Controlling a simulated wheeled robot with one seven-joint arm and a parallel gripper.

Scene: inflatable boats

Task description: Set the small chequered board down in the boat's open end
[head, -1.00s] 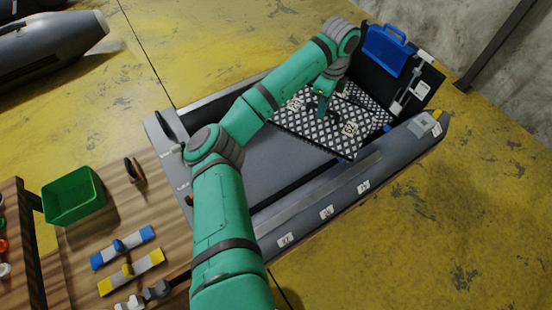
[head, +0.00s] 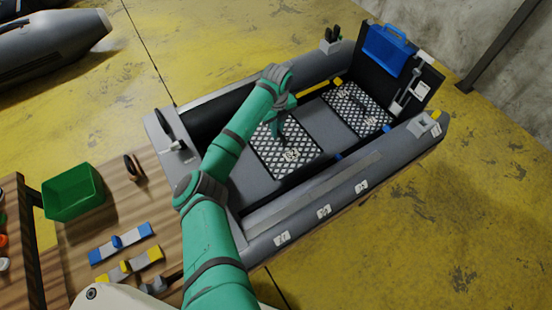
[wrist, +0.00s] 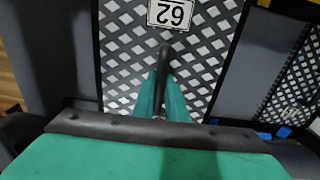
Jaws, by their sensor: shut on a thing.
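My gripper (head: 277,132) is shut on the black handle (wrist: 164,75) of a black-and-white chequered board (head: 275,152). This held board, labelled 62 in the wrist view (wrist: 118,60), lies over the middle floor of the grey boat (head: 345,185), roughly level with it. I cannot tell whether it touches the floor. A second chequered board (head: 352,103) lies at the boat's right end, beside the upright black panel. It also shows at the right of the wrist view (wrist: 295,85). A strip of bare grey floor separates the two boards. My arm hides part of the boat's left end.
The boat's side tubes and the black panel with a blue handled item (head: 385,48) bound the space. Grey floor (head: 322,127) is bare between the boards. A wooden table (head: 150,205) with a green bin (head: 73,192) stands at the left.

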